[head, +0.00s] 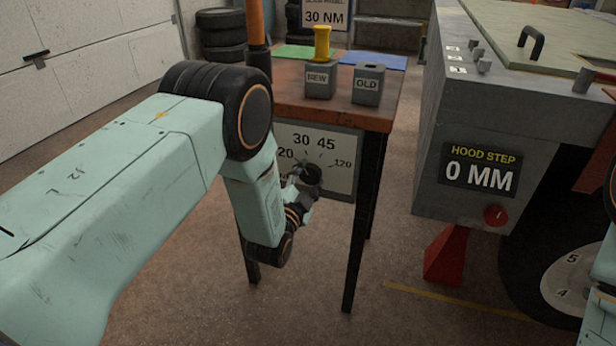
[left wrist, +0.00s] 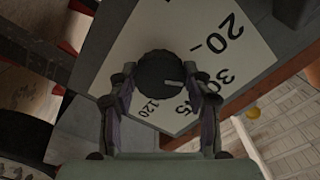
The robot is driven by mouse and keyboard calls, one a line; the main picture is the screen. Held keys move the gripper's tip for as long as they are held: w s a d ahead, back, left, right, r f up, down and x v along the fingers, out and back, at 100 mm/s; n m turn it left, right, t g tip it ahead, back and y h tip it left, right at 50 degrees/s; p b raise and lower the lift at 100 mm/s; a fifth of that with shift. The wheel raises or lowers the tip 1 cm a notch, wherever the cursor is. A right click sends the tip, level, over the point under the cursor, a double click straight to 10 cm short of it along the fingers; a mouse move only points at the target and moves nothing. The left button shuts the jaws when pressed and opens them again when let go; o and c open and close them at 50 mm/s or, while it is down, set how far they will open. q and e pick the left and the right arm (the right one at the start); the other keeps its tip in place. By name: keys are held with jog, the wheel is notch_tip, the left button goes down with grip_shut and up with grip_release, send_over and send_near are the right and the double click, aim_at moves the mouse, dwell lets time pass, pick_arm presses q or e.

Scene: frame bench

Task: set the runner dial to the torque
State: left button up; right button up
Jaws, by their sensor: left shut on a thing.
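The runner dial is a dark round knob (head: 312,174) on a white scale plate (head: 341,178) on the front of the wooden bench. The plate reads 20, 30, 45 and 120. My left gripper (head: 305,184) is shut on the knob. In the left wrist view, the fingers (left wrist: 161,92) stand on both sides of the knob (left wrist: 157,68). Its white pointer mark lies toward the 30 and 45 side; I cannot tell exactly which number it meets. A sign (head: 324,16) at the back reads 30 NM. My right gripper is not in view.
The bench top (head: 340,110) holds a NEW block (head: 319,82) with a yellow piece and an OLD block (head: 367,86). A grey unit with a HOOD STEP 0 MM display (head: 480,172) stands at the right, above a red stand (head: 450,256) and a wheel.

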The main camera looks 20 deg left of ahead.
pick_arm(q)
jog(key=shift+m, duration=0.5)
jog(key=o, duration=1.2)
jog(key=shift+c, duration=0.2)
jog(key=s, duration=1.2)
jog(key=shift+a, duration=0.25)
